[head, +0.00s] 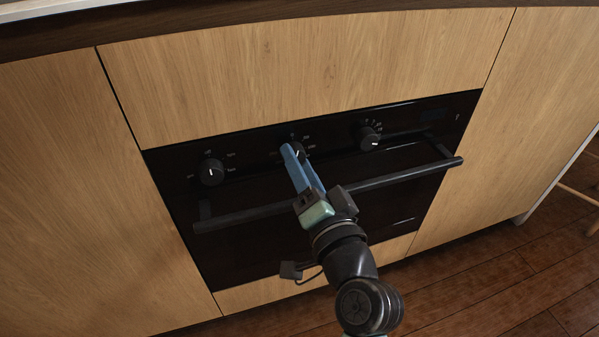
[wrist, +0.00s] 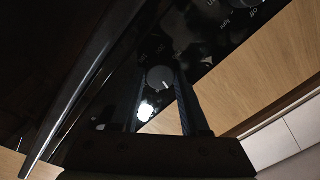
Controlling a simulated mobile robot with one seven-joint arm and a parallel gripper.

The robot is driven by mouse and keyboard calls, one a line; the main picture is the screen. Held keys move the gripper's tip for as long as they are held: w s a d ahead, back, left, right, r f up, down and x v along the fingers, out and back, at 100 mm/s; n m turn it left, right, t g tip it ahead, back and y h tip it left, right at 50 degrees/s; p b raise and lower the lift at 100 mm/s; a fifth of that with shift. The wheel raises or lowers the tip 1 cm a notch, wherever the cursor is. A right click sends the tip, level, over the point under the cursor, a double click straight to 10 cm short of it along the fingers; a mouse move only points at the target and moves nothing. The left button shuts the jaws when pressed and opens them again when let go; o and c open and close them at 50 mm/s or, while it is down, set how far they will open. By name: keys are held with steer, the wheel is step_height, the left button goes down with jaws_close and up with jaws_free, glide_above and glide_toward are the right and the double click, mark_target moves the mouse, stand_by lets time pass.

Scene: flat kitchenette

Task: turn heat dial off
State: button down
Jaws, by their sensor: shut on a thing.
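The black oven panel (head: 245,153) carries three dials in a row. The middle dial (head: 299,152) is partly hidden behind my blue fingers in the head view. In the wrist view the dial (wrist: 159,78) shows as a dark round knob with a white mark, between the fingers. My gripper (head: 296,153) is at this dial, shut on it. The left dial (head: 212,172) and the right dial (head: 369,138) stand free.
The oven's bar handle (head: 400,178) runs across the front below the dials, and my gripper reaches over it. Wooden cabinet fronts (head: 300,65) surround the oven. A dark countertop edge (head: 200,18) is above. Wooden floor (head: 480,290) is open at the lower right.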

steer(key=shift+n+b, duration=0.6)
steer(key=shift+n, duration=1)
steer(key=shift+c, duration=2)
jaws_free()
steer(key=p+v, duration=0.2)
steer(key=v, duration=1.1)
steer(key=shift+d+r, duration=0.1)
steer(key=shift+r, duration=0.05)
